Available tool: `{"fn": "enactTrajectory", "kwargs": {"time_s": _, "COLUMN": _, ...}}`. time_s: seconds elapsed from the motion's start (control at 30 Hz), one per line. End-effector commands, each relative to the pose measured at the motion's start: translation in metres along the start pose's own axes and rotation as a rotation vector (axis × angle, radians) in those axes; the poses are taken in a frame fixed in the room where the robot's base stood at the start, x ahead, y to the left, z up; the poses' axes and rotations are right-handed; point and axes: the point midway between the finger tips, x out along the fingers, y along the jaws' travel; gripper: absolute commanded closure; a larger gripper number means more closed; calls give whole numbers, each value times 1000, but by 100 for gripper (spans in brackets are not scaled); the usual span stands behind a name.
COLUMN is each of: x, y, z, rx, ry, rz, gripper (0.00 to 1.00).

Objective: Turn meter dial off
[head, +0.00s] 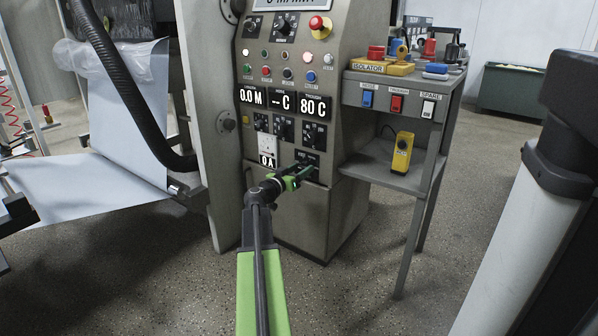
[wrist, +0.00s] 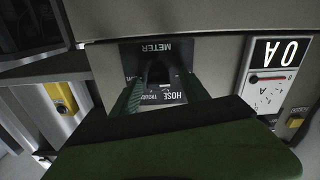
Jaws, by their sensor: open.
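The meter dial is a black knob (wrist: 157,72) on a dark plate, upside down in the wrist view, with the words METER, HOSE and TROUGH around it. In the head view its dark plate (head: 308,158) is low on the machine's front panel, and my gripper partly hides it. My gripper (head: 301,176) is at this plate. In the wrist view my gripper (wrist: 164,92) has its green fingers apart, one on each side of the knob. I cannot tell whether they touch it. The dial's exact setting is unclear.
A meter reading 0 A (head: 267,159) is just left of the dial. Other dials (head: 284,131) and displays sit above. A grey side table (head: 392,166) with switches and a yellow device (head: 403,152) stands close on the right. The floor in front is clear.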

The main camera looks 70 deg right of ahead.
Motion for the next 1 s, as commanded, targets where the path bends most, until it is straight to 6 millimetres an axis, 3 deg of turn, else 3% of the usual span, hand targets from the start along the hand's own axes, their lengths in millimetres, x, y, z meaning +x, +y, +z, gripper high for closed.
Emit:
{"fn": "enactTrajectory", "kwargs": {"time_s": 0.17, "x": -28, "y": 2, "z": 0, "rx": 0, "ry": 0, "rz": -1, "gripper": 47}}
{"fn": "enactTrajectory", "kwargs": {"time_s": 0.6, "x": -146, "y": 0, "z": 0, "rx": 0, "ry": 1, "rz": -3, "gripper": 47}}
{"fn": "enactTrajectory", "kwargs": {"time_s": 0.8, "x": -171, "y": -2, "z": 0, "rx": 0, "ry": 0, "rz": -2, "gripper": 47}}
{"fn": "enactTrajectory", "kwargs": {"time_s": 1.0, "x": -174, "y": -2, "z": 0, "rx": 0, "ry": 0, "rz": -1, "gripper": 47}}
